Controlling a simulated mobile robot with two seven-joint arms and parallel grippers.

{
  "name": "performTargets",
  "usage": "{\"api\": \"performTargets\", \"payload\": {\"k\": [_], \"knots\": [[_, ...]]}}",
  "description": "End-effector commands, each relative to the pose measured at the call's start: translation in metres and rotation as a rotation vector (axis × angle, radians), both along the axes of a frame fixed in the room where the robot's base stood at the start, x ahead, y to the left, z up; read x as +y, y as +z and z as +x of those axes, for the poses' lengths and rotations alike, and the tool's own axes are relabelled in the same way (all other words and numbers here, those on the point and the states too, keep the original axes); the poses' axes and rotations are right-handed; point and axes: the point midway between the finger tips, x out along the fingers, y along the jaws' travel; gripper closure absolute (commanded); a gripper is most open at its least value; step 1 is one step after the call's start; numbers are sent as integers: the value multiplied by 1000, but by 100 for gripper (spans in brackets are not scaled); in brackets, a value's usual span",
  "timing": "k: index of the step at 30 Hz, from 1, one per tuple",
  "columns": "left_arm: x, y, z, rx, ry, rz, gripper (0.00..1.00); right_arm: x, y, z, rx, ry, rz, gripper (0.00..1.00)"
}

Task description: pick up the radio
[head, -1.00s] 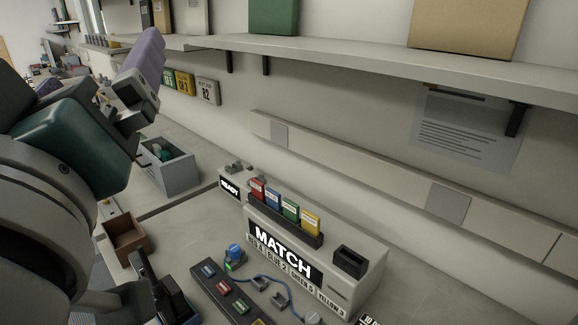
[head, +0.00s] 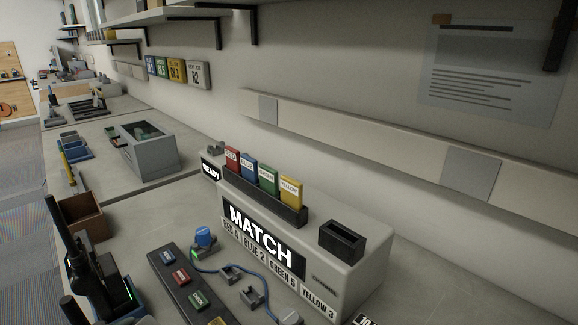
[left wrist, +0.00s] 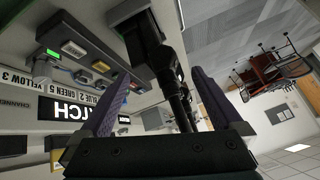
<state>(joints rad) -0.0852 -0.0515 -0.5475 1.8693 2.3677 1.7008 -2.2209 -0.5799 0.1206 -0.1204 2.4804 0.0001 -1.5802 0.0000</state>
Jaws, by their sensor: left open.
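A black handheld radio (head: 97,277) with an upright antenna stands at the lower left of the head view, in a dark base with a small green light. A black upright body with a thin black stem, which looks like the same radio (left wrist: 148,45), shows in the left wrist view. My left gripper (left wrist: 160,90) has two purple fingers, spread apart. The black stem shows beyond and between them; I see no contact. My left gripper is out of the head view. My right gripper is in neither view.
A grey MATCH box (head: 360,265) with coloured cards stands right of the radio. A dark strip with coloured labels (head: 185,285) and a blue cable (head: 240,272) lie between them. A brown open box (head: 82,214) and a grey bin (head: 150,160) are behind.

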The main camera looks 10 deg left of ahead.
Motion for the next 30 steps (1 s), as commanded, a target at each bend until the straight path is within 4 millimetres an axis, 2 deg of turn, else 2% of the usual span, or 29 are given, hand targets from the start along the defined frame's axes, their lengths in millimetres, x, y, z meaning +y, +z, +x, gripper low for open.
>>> {"api": "performTargets", "payload": {"k": [3,7,16,30], "knots": [[10,-19,9,1,0,5,0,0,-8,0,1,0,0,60],[18,-31,15,0,1,2,0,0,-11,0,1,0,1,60],[20,-34,17,-1,1,0,1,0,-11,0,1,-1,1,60],[20,-34,17,0,0,0,54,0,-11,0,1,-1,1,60]]}}
